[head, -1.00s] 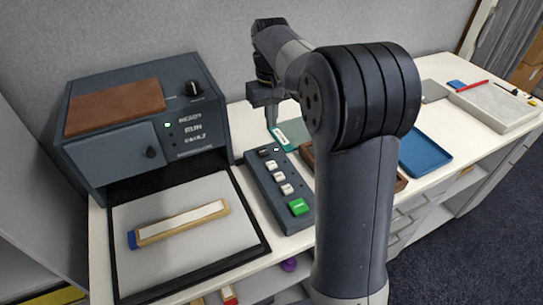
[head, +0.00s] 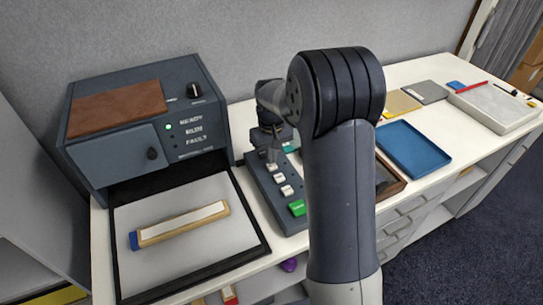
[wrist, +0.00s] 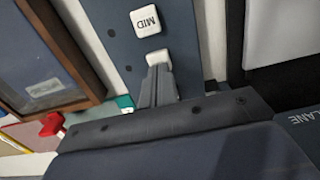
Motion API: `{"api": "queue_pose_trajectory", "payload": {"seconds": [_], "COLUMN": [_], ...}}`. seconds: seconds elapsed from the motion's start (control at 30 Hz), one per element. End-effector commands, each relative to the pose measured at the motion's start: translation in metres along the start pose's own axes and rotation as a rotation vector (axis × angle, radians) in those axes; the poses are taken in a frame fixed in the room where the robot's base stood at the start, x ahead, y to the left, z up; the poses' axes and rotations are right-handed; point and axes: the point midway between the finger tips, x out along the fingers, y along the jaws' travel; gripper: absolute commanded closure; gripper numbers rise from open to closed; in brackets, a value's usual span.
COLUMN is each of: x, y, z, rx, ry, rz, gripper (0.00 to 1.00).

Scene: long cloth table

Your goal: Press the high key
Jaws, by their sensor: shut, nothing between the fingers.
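The key panel (head: 262,189) is a dark slanted box on the table with a column of white keys and a green key (head: 298,207) at its near end. In the wrist view one white key (wrist: 145,21) reads MID. The white key beyond it (wrist: 157,56) is partly covered by my fingertips and its label cannot be read; it is the farthest white key (head: 272,168) in the head view. My gripper (wrist: 158,72) is shut and empty, its tips at that farthest key. I cannot tell whether they touch it. The gripper (head: 272,160) points down in the head view.
The grey machine (head: 210,125) with a lit green lamp stands left of the panel. Its tray (head: 160,262) holds a wooden block (head: 180,224). A wood-framed tray (wrist: 88,45) lies close on the panel's other side. A blue tray (head: 415,150) lies farther right.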

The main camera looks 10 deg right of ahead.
Motion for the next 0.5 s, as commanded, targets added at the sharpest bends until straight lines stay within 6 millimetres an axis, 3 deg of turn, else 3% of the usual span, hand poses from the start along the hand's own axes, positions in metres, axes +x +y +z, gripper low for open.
{"api": "queue_pose_trajectory", "payload": {"seconds": [0.5], "x": [0.0113], "y": [0.0], "z": [0.0002], "rx": [0.0], "ry": [0.0], "rz": [0.0], "gripper": [1.0]}}
